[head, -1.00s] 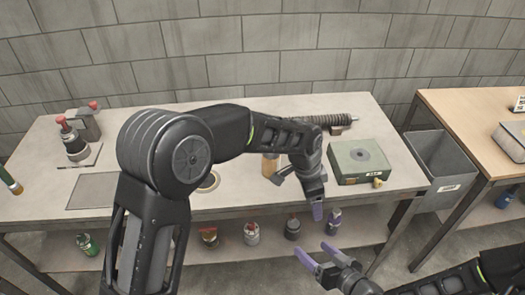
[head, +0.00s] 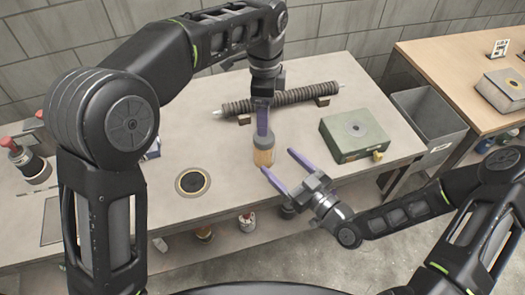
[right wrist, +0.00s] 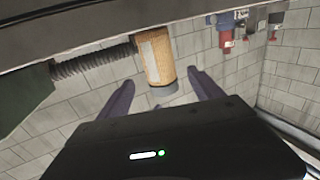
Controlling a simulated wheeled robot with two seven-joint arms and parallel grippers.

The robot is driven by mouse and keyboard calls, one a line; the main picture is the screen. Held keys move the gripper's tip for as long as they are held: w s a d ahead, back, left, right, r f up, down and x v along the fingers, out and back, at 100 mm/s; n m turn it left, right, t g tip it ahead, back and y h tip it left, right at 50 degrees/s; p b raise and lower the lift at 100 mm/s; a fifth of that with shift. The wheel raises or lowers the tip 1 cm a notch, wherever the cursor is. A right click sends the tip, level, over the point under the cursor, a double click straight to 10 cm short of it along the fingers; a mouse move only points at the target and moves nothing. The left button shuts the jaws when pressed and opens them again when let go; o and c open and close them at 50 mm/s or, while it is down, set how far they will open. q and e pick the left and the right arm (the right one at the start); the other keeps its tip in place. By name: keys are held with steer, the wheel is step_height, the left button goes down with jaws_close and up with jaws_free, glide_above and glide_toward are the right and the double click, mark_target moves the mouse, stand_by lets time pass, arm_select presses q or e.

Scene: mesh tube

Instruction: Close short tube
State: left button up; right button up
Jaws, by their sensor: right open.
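The short tube (head: 264,155), a tan cylinder with a pale label and a grey upper end, stands upright near the table's front edge. It also shows inverted in the right wrist view (right wrist: 156,50), its grey end (right wrist: 161,89) between the spread fingers. My right gripper (head: 277,161) is open just in front and right of the tube, with no visible grip on it. My left gripper (head: 262,128) points down at the tube's top. Its purple fingers overlap edge-on, so their gap and any contact are hidden.
A long dark ribbed tube (head: 285,97) lies on supports behind. A green box (head: 354,134) stands right on the table (head: 215,135). A black disc with a yellow ring (head: 193,182) lies left. A grey bin (head: 428,116) stands beyond the table's right end.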

mark_target(271, 154)
steer(key=shift+x, duration=3.85)
jaws_close()
